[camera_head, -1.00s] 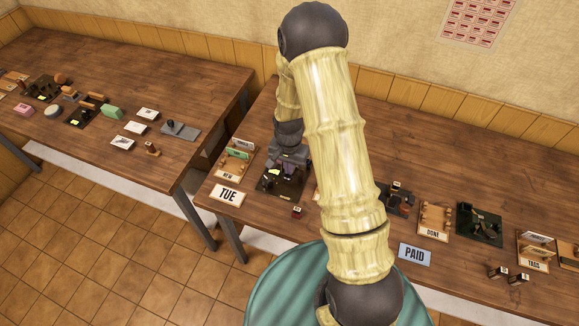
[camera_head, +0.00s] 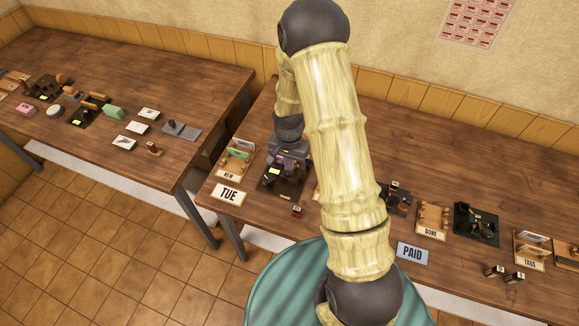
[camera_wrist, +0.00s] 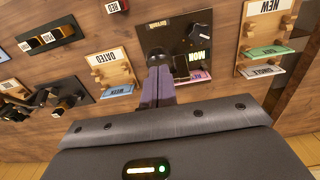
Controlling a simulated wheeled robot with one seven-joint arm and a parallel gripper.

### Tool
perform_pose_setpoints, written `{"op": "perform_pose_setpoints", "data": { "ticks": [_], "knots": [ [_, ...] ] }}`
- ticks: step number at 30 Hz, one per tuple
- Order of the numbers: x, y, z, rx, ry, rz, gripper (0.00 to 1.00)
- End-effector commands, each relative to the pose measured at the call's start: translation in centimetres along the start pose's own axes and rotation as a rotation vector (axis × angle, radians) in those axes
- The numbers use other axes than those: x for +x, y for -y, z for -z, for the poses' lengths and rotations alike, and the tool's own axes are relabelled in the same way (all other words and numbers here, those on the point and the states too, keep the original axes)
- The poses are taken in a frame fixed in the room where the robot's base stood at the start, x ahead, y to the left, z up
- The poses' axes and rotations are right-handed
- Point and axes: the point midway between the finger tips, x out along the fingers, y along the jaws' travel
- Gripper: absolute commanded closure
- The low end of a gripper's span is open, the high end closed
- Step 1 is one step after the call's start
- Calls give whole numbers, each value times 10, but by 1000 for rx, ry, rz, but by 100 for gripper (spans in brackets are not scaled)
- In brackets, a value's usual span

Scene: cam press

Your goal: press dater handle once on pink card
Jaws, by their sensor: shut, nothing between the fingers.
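The dater stands on a dark base plate (camera_wrist: 158,38) in the wrist view, with a black knobbed part (camera_wrist: 199,32) and a label reading MON. In the head view the base plate (camera_head: 283,190) lies under my gripper. A pink card (camera_wrist: 201,76) shows as a strip at the plate's near edge, partly hidden by dark parts. My gripper (camera_wrist: 159,69) has its purple fingers together and empty, over the near edge of the plate. In the head view my gripper (camera_head: 290,160) is just above the dater. I cannot tell whether the fingers touch the handle.
The NEW rack (camera_wrist: 254,40) holds cards on the right in the wrist view; the DATED rack (camera_wrist: 105,58) is on the left. Other stamps and racks stand to the right.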

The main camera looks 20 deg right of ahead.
Motion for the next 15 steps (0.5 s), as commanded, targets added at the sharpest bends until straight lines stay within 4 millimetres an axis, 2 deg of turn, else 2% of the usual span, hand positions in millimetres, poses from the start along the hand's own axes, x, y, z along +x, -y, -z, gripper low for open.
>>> {"op": "perform_pose_setpoints", "data": {
  "ticks": [15],
  "knots": [
    [-8, 0, 0, 0, 0, 0, 100]
  ]
}}
